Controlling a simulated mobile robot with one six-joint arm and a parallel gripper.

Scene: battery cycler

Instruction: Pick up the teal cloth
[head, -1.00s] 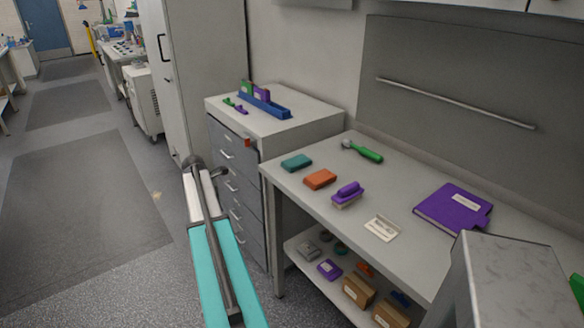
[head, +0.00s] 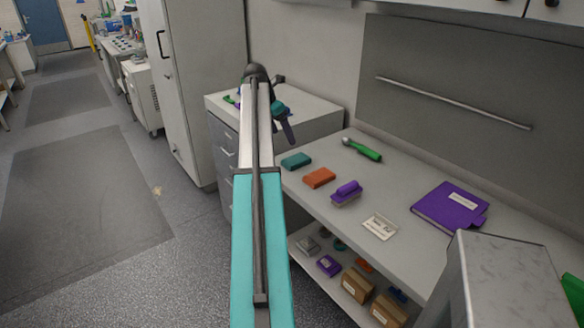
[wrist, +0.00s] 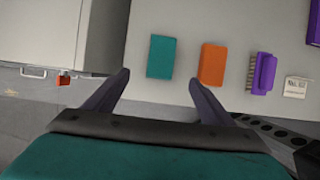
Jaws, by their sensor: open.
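The teal cloth (head: 296,160) is a folded flat block at the left end of the bench top. In the wrist view the teal cloth (wrist: 161,57) lies beyond my fingertips, between their lines and nearer the left finger. My gripper (wrist: 160,80) is open and empty, with its two dark fingers spread wide. In the head view my gripper (head: 287,122) is raised near the drawer cabinet, to the upper left of the cloth and apart from it.
An orange block (head: 319,177), a purple-handled brush (head: 346,193) and a white label card (head: 380,227) sit right of the cloth. A green-handled tool (head: 363,150) lies behind it. A purple binder (head: 450,206) is farther right. The drawer cabinet (head: 318,112) stands beyond the bench's left end.

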